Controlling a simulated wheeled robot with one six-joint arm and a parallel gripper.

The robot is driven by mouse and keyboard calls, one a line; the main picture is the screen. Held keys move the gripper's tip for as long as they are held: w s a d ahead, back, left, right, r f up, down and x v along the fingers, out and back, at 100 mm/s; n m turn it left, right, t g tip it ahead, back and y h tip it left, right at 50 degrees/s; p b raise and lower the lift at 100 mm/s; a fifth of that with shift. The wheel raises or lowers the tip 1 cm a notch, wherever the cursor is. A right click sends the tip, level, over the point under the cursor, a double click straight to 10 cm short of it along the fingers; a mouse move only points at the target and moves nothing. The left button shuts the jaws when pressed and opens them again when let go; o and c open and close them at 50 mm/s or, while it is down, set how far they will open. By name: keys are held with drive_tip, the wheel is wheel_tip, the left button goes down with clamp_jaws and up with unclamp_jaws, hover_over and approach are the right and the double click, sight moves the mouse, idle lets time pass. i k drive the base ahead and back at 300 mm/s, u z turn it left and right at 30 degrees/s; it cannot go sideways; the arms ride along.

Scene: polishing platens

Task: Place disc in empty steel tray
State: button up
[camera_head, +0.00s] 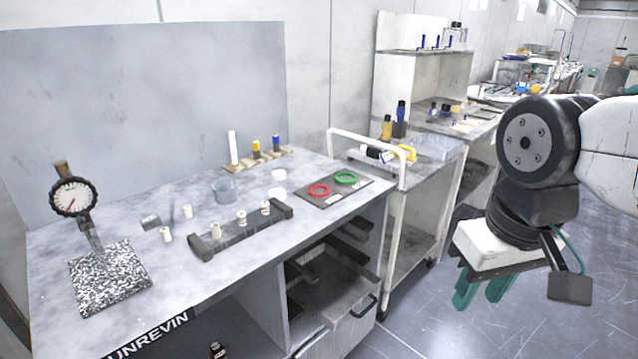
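My gripper (481,293) hangs at the right, over the floor and away from the bench. Its two green fingers point down with a gap between them, and I see nothing held. I cannot pick out a disc or an empty steel tray for certain.
A cart (415,180) stands behind. Floor at right is clear.

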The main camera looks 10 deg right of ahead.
sight(360, 288)
drive_tip(key=i, duration=1.1)
drive_tip(key=u, duration=0.5)
